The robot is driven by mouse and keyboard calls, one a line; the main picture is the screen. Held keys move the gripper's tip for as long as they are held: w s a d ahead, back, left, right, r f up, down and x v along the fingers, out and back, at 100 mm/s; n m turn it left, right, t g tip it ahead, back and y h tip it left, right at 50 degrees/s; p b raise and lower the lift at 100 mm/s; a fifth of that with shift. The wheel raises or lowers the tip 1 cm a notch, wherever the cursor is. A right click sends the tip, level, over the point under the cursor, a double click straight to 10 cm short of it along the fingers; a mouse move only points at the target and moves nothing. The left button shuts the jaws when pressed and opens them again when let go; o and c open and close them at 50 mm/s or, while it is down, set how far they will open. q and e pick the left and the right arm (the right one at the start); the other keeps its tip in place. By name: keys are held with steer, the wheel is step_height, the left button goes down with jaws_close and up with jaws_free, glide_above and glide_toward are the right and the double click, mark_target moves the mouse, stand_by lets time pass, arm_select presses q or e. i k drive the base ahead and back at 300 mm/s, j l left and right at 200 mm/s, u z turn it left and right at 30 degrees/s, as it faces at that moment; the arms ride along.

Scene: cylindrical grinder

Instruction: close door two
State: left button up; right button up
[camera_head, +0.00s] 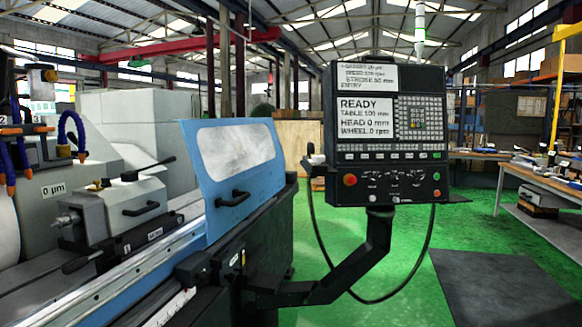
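A blue sliding door (218,222) with a pale window (236,146) stands at the right end of the grinder's front. A black bar handle (233,199) is on it below the window. No label shows whether it is door two. To its left the front of the machine is uncovered, and the workhead or tailstock unit (125,210) and the bed show. A long blue-edged rail (130,284) runs along the front from the lower left to the door. Neither of my grippers is in view.
A black control panel (390,135) reading READY hangs on a bent arm (365,262) right of the door, with a cable looping below. Green floor and a dark mat (500,288) lie to the right. A workbench (545,185) stands at far right.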

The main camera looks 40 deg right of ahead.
mark_target(230, 155)
steer(key=z, duration=1.2)
steer(key=u, duration=0.35)
steer(key=i+l+u, duration=0.7)
steer(key=l, duration=0.35)
steer(key=i+l+u, duration=0.25)
steer(key=l, duration=0.15)
